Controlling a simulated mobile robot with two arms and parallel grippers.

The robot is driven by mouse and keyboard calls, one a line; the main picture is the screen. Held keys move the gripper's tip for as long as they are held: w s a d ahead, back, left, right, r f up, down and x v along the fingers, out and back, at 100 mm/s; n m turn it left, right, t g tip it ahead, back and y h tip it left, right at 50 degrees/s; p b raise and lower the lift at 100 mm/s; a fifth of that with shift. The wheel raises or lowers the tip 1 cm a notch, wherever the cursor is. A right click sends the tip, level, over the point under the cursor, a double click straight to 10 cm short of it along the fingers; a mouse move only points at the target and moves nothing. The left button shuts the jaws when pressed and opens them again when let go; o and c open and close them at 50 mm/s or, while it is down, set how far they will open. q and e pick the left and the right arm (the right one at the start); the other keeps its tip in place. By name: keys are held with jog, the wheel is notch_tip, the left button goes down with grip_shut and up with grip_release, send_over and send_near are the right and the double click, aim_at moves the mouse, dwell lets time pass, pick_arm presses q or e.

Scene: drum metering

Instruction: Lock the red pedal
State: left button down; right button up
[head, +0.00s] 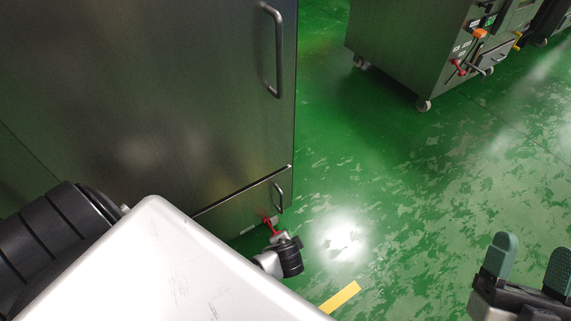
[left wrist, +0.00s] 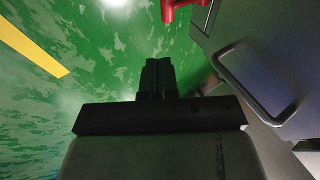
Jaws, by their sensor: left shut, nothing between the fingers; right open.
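The red pedal (head: 269,223) shows as a small red piece low on the front of the steel cabinet, just beyond my left wrist. In the left wrist view, the red part (left wrist: 181,8) is at the top edge, partly cut off, ahead of the fingers and a little right. My left gripper (left wrist: 158,65) is shut and empty, its fingers together, apart from the red part in the picture. In the head view its fingertips cannot be made out. My right gripper (head: 530,258) is open and empty over the floor at the lower right, far from the pedal.
The steel cabinet (head: 150,90) has a large handle (head: 272,50) and a smaller one (head: 278,197) low down, close to my left wrist. Another wheeled machine (head: 400,50) stands at the back right. The green floor between is clear, with a yellow strip (head: 340,297).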

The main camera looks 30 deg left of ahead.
pick_arm(q)
jog(key=shift+p+v, duration=0.9)
jog(key=shift+v, duration=1.15)
pick_arm(e)
notch_tip(320, 180, down, 6)
jog(key=w+g+h, duration=0.1)
jog(key=w+g, duration=0.1)
jog(key=g, duration=0.3)
jog(key=shift+w+d+r+g+h, duration=0.2)
jog(key=shift+w+g+h, duration=0.1)
jog(key=shift+h, duration=0.1)
